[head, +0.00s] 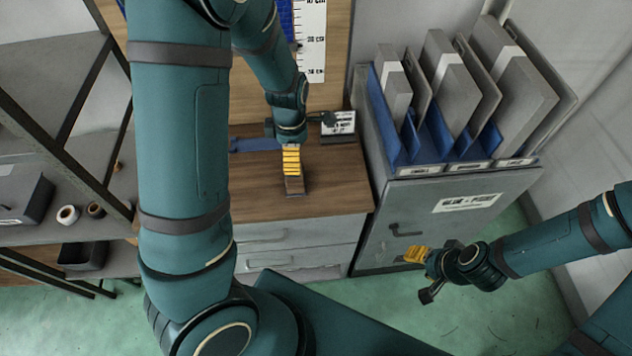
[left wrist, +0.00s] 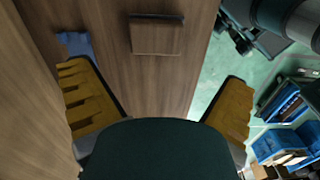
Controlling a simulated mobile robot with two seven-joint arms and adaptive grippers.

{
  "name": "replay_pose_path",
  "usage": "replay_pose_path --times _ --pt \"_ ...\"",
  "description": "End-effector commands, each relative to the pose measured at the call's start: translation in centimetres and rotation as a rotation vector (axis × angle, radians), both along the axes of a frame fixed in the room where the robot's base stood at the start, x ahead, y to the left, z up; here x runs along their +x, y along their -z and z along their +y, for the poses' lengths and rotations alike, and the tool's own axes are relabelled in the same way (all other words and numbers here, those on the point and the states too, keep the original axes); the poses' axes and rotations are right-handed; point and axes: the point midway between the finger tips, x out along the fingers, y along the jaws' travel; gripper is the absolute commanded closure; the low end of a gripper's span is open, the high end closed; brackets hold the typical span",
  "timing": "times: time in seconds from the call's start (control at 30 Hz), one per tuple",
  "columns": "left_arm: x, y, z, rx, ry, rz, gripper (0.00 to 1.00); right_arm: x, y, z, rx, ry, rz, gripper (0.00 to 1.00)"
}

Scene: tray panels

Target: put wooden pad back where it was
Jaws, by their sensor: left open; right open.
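The wooden pad (head: 295,187) is a small brown block with a dark edge, on the wood-topped cabinet near its front. In the left wrist view the wooden pad (left wrist: 157,36) lies ahead of the fingers, centred between them and apart from both. My left gripper (head: 291,160) points down over the counter, and its yellow fingers hide part of the pad in the head view. In the left wrist view the left gripper (left wrist: 157,75) is spread wide with nothing between its fingers. My right gripper (head: 421,274) is open and empty, in front of the grey cabinet.
A blue flat item (head: 258,144) lies on the counter (head: 340,185) behind the pad. A small sign (head: 339,123) stands at the back. A blue rack (head: 425,155) of grey panels tops the grey cabinet (head: 385,215) to the right. Metal shelving (head: 60,120) stands left.

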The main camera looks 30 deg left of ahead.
Motion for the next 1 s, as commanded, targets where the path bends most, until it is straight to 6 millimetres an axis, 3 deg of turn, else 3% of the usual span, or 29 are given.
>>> replay_pose_path --times 0.3,0.5,0.73,1.0 --pt "-3.1 7.7 -6.2 -0.073 0.786 -0.096 0.00 0.0 0.0 0.0 0.000 0.000 0.000 0.53" --pt "-5.7 10.8 -11.0 -0.100 1.294 -0.236 0.00 0.0 0.0 0.0 0.000 0.000 0.000 0.53" --pt "-7.7 11.9 -15.0 -0.073 1.689 -0.395 0.00 0.0 0.0 0.0 0.000 0.000 0.000 0.53" --pt "-8.2 11.9 -16.1 -0.048 1.811 -0.452 0.00 0.0 0.0 0.0 0.000 0.000 0.000 0.53"
